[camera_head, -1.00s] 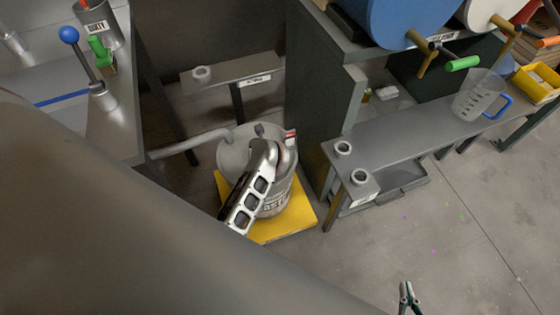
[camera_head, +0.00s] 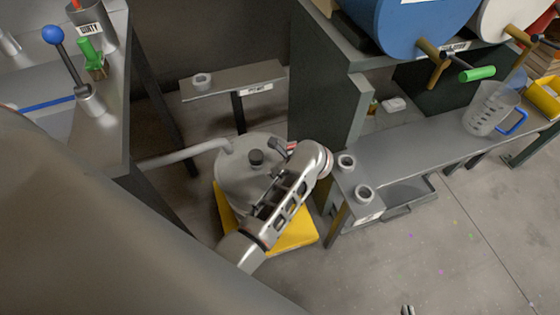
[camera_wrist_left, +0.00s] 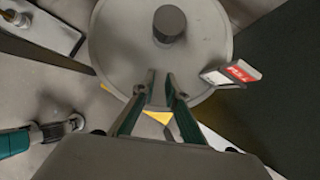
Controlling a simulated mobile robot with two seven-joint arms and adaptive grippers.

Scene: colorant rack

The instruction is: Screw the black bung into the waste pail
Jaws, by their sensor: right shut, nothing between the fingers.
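The waste pail (camera_head: 235,175) is a grey drum on a yellow base, partly hidden behind my left arm. The black bung (camera_head: 256,157) stands upright in the pail's top; whether it is seated fully I cannot tell. It also shows in the left wrist view (camera_wrist_left: 170,22). In that view my left gripper (camera_wrist_left: 161,82) reaches over the pail's near rim, fingers a little apart, with nothing between them and the bung beyond the tips. In the head view its fingers are hard to make out. My right gripper (camera_head: 408,310) is shut and empty at the bottom edge, far from the pail.
A red and white tag (camera_wrist_left: 232,72) sits at the pail's rim. A grey pipe (camera_head: 185,152) reaches the pail from the left. A bench (camera_head: 430,135) with ring-shaped holders stands right, a small shelf (camera_head: 235,80) behind.

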